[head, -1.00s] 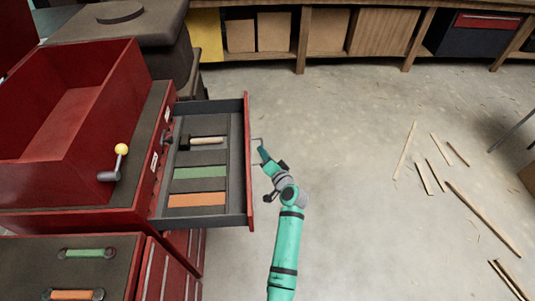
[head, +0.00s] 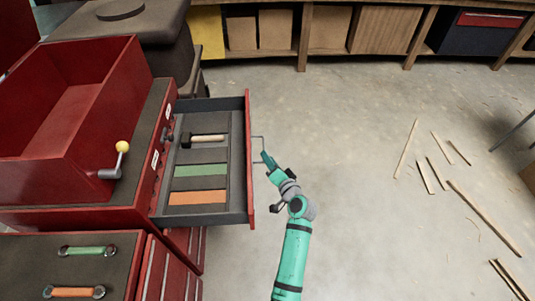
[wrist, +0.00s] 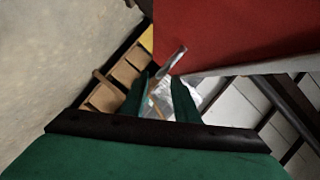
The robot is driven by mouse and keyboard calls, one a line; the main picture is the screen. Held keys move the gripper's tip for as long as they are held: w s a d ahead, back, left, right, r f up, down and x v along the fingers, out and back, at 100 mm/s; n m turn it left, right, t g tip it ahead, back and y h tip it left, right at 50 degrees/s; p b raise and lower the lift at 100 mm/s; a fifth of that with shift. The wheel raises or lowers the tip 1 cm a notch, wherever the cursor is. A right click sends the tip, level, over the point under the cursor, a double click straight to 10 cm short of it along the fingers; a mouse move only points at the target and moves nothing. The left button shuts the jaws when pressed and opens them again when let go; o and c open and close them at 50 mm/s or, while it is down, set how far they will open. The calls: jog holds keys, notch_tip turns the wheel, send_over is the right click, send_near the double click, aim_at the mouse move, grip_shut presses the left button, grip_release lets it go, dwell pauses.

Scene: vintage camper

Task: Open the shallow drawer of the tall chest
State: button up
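The tall red chest (head: 80,219) stands at left in the head view, with a dark top. Its shallow drawer (head: 212,219) is pulled well out to the right, showing a dark tray inside. A thin metal handle (head: 263,144) sticks out from the red drawer front (head: 249,120). My gripper (head: 264,157) is at the lower part of this handle. In the wrist view my gripper (wrist: 160,82) has its two fingers apart. Contact is unclear.
The drawer holds a wooden-handled tool (head: 208,138), a green strip (head: 200,170) and an orange strip (head: 198,197). An open red box (head: 75,100) sits on the chest. Wood strips (head: 484,217) lie on the floor at right. Floor right of my arm is otherwise clear.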

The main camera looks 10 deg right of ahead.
jog(key=shift+d+v, duration=0.2)
jog(key=shift+v, duration=2.3)
jog(key=shift+w, duration=0.1)
jog(key=s+a+f+n+h, duration=0.1)
jog(key=s+f+h, duration=0.15)
jog(key=s, duration=0.55)
jog(key=s+a+f+g+h, duration=0.1)
jog(key=s+f, duration=0.3)
jog(key=s, duration=0.3)
jog(key=s+a+f+n+h, duration=0.1)
jog(key=s+f, duration=0.3)
jog(key=s, duration=0.4)
jog(key=s+a+r+n, duration=0.3)
jog(key=s+r, duration=0.4)
jog(key=s, duration=0.4)
jog(key=s+a+r+n+t, duration=0.1)
jog(key=s+a+r+n, duration=0.2)
jog(key=s+r, duration=0.4)
jog(key=s, duration=0.4)
jog(key=shift+s+a+r+t, duration=0.2)
jog(key=shift+r+t, duration=0.1)
jog(key=shift+r, duration=0.05)
